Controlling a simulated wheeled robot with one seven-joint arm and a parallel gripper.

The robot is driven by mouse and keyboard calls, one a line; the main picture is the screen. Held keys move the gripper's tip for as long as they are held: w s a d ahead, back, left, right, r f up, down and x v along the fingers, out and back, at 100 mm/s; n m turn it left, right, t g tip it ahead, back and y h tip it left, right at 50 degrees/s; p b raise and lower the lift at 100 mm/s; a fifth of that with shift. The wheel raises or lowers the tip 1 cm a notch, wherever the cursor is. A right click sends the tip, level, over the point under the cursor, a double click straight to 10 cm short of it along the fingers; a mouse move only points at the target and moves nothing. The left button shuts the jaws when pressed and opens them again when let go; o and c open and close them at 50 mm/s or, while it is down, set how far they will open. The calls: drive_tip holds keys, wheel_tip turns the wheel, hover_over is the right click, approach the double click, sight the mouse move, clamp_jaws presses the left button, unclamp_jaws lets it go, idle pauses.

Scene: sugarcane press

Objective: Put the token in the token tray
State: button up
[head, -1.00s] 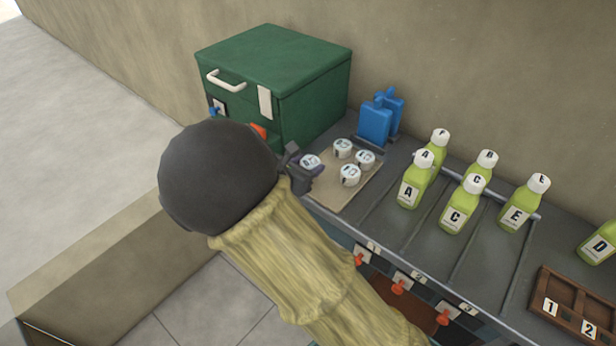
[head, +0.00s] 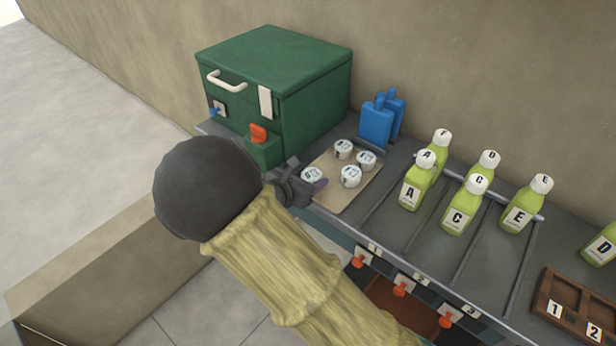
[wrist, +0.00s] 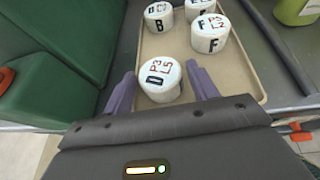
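White round tokens with letters and numbers stand on a tan tray (head: 338,198) on the counter. The nearest, marked D, P3 and L5 (wrist: 160,82), stands at the tray's near left part in the head view (head: 313,176). My gripper (head: 308,182) is open, with a purple finger on each side of this token in the wrist view (wrist: 160,76). Narrow gaps show between fingers and token. Tokens marked B (wrist: 158,18) and F (wrist: 210,36) stand further in, with another partly hidden behind F. I cannot tell which token the task means.
A green box (head: 275,65) with an orange lever (head: 258,133) stands left of the tray. Blue paddles (head: 376,122) stand behind it. Several green bottles (head: 464,210) stand to the right. A brown compartment tray (head: 572,304) lies at the far right.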

drive_tip(key=shift+o, duration=0.5)
drive_tip(key=shift+r, duration=0.1)
drive_tip(key=shift+r, duration=0.15)
drive_tip(key=p+v, duration=0.2)
drive_tip(key=v, duration=1)
